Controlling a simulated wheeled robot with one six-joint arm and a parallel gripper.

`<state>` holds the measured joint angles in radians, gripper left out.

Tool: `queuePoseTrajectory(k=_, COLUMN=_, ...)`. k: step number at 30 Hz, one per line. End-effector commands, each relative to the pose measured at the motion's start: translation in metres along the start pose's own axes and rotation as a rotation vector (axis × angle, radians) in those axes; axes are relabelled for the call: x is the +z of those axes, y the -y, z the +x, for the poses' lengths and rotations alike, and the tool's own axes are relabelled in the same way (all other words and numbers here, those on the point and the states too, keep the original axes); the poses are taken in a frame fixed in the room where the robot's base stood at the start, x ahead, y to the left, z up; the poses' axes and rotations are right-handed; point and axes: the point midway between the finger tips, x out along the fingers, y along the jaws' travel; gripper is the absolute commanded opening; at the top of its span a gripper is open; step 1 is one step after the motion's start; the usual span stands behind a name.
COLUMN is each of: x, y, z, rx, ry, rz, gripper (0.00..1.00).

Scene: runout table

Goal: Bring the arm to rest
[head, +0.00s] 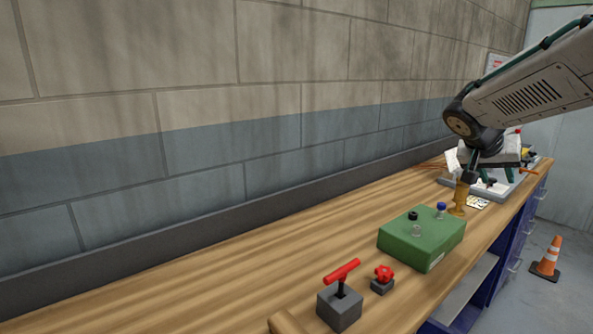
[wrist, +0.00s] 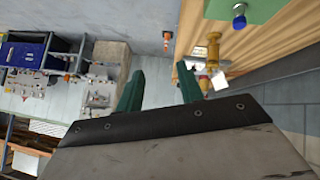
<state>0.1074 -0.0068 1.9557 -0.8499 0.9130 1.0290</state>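My arm reaches in from the upper right in the head view. My gripper (wrist: 158,84) shows two dark green fingers standing well apart in the wrist view, with nothing between them but the floor behind. In the head view my gripper (head: 471,177) hangs over the far part of the bench, and its fingers are partly hidden or too small to make out. A brass-coloured upright piece (head: 459,201) appears just below it there. In the wrist view this brass piece (wrist: 213,49) is to the right of the fingers, not between them.
The wooden bench (head: 230,290) runs along the block wall. On it are a green box (head: 420,238) with small knobs, a red-handled lever (head: 341,289), a red knob (head: 383,278) and a cluttered tray (head: 497,190) at the far end. An orange cone (head: 548,258) stands on the floor.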

Motion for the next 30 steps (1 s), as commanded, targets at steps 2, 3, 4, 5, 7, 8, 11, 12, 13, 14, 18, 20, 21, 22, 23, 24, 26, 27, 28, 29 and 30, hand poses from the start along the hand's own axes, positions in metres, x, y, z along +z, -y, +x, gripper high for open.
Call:
queuePoseTrajectory(k=2, x=0.04, y=-0.02, z=-0.03, rx=-0.034, ry=0.071, rz=-0.06, gripper=0.37)
queuePoseTrajectory(k=3, x=0.061, y=-0.028, z=-0.042, rx=-0.055, ry=0.11, rz=-0.096, gripper=0.37)
queuePoseTrajectory(k=4, x=0.077, y=-0.034, z=-0.051, rx=-0.073, ry=0.138, rz=-0.124, gripper=0.37)
queuePoseTrajectory(k=5, x=0.093, y=-0.039, z=-0.059, rx=-0.093, ry=0.165, rz=-0.152, gripper=0.37)
queuePoseTrajectory(k=7, x=0.133, y=-0.051, z=-0.078, rx=-0.146, ry=0.229, rz=-0.22, gripper=0.37)
queuePoseTrajectory(k=8, x=0.15, y=-0.056, z=-0.086, rx=-0.173, ry=0.255, rz=-0.25, gripper=0.37)
queuePoseTrajectory(k=11, x=0.208, y=-0.069, z=-0.109, rx=-0.273, ry=0.332, rz=-0.354, gripper=0.37)
queuePoseTrajectory(k=12, x=0.23, y=-0.072, z=-0.117, rx=-0.316, ry=0.36, rz=-0.394, gripper=0.37)
queuePoseTrajectory(k=13, x=0.245, y=-0.075, z=-0.122, rx=-0.347, ry=0.377, rz=-0.423, gripper=0.37)
queuePoseTrajectory(k=14, x=0.26, y=-0.077, z=-0.127, rx=-0.378, ry=0.393, rz=-0.452, gripper=0.37)
queuePoseTrajectory(k=18, x=0.312, y=-0.084, z=-0.144, rx=-0.504, ry=0.441, rz=-0.556, gripper=0.37)
queuePoseTrajectory(k=20, x=0.326, y=-0.085, z=-0.148, rx=-0.541, ry=0.452, rz=-0.585, gripper=0.37)
queuePoseTrajectory(k=21, x=0.333, y=-0.085, z=-0.151, rx=-0.558, ry=0.456, rz=-0.598, gripper=0.37)
queuePoseTrajectory(k=22, x=0.336, y=-0.085, z=-0.152, rx=-0.569, ry=0.459, rz=-0.607, gripper=0.37)
queuePoseTrajectory(k=23, x=0.339, y=-0.085, z=-0.153, rx=-0.576, ry=0.461, rz=-0.612, gripper=0.37)
queuePoseTrajectory(k=24, x=0.341, y=-0.085, z=-0.153, rx=-0.582, ry=0.463, rz=-0.617, gripper=0.37)
queuePoseTrajectory(k=26, x=0.342, y=-0.085, z=-0.154, rx=-0.586, ry=0.464, rz=-0.621, gripper=0.37)
queuePoseTrajectory(k=27, x=0.342, y=-0.085, z=-0.154, rx=-0.586, ry=0.464, rz=-0.621, gripper=0.37)
queuePoseTrajectory(k=28, x=0.342, y=-0.085, z=-0.153, rx=-0.585, ry=0.464, rz=-0.621, gripper=0.37)
queuePoseTrajectory(k=29, x=0.342, y=-0.085, z=-0.153, rx=-0.585, ry=0.464, rz=-0.621, gripper=0.37)
queuePoseTrajectory(k=30, x=0.342, y=-0.085, z=-0.153, rx=-0.585, ry=0.464, rz=-0.621, gripper=0.37)
